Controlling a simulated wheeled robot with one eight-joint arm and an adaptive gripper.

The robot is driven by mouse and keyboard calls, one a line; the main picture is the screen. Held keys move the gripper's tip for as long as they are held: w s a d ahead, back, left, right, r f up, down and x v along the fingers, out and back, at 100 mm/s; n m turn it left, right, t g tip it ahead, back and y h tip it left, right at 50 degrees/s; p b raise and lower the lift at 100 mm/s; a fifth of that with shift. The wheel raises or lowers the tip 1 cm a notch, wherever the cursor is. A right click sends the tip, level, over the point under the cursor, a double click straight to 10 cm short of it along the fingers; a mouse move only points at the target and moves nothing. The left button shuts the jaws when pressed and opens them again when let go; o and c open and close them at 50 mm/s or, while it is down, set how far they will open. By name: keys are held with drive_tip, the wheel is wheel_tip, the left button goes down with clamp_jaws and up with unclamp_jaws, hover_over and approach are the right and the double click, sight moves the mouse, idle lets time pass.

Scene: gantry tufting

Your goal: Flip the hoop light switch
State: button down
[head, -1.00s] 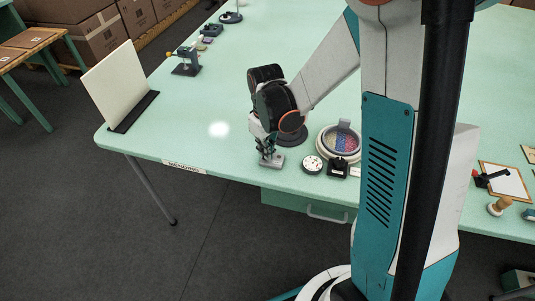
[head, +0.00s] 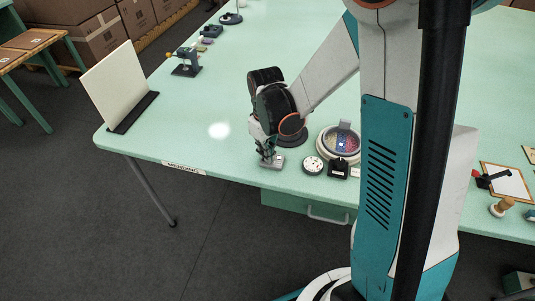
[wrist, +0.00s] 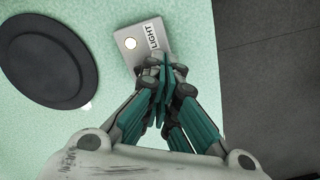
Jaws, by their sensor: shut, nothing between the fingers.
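The light switch is a small grey box marked LIGHT, with a round white spot on top; it shows in the wrist view (wrist: 131,43) and near the table's front edge in the head view (head: 277,164). My gripper (wrist: 163,72) is shut and empty. Its fingertips are over the box's near end beside the label and hide that part, rocker included; I cannot tell whether they touch. In the head view my gripper (head: 266,156) points down at the box.
A black round disc (wrist: 45,50) lies beside the switch box. A white round dial (head: 312,165) and a small black block (head: 338,168) stand right of the box. A pale upright panel (head: 115,85) stands at the table's left end.

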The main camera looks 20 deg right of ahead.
drive_tip(key=shift+r+p, duration=2.25)
drive_tip(key=shift+r, duration=1.2)
